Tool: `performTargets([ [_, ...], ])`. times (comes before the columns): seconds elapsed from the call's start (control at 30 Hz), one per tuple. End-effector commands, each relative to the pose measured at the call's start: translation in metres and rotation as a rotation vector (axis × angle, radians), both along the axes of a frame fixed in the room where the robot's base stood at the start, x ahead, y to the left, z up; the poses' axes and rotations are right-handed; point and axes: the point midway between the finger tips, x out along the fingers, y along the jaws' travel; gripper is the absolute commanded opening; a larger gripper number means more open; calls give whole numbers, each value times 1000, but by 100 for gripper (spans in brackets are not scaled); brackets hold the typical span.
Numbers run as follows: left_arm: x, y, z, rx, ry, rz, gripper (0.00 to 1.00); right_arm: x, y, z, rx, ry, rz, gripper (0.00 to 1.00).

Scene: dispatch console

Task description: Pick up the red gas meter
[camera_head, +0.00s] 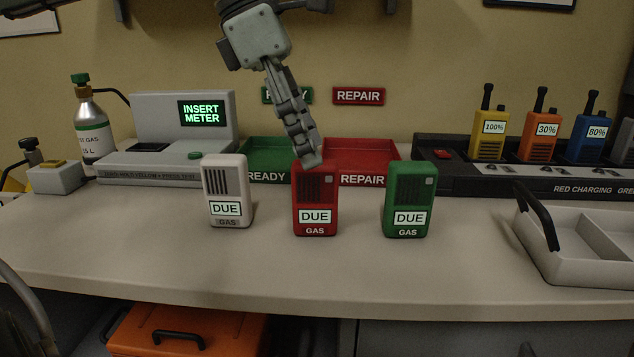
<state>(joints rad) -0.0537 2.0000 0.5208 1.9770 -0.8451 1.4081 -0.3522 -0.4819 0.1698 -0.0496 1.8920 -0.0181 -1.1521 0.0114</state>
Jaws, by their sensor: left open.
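The red gas meter (316,215) stands upright on the counter, in the middle of a row of three meters, with a "DUE" label on its front. A white meter (228,190) stands to its left and a green meter (408,199) to its right; both also read "DUE". My left gripper (311,160) is open and points down at the top of the red meter, covering part of its upper edge. I cannot tell whether it touches the meter. My right gripper is not in view.
Behind the meters are a green READY tray (268,178) and a red REPAIR tray (375,153). A grey test station (160,117) stands at the left, a charging rack (520,183) with radios at the right. A grey divided tray (570,265) lies front right. The front counter is clear.

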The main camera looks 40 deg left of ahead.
Motion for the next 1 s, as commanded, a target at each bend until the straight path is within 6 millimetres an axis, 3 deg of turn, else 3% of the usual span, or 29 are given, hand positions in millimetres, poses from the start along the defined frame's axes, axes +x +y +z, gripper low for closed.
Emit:
performTargets([
  [0.17, 0, -1, -4, 6, 2, -2, 53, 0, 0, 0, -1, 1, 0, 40],
  [0.53, 5, -14, -47, 3, 6, -3, 53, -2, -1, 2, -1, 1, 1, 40],
  [0.7, 10, -21, -68, 5, 4, -2, 53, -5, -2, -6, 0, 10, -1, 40],
  [1.0, 12, -23, -74, 5, 1, 0, 53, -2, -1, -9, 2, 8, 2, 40],
])
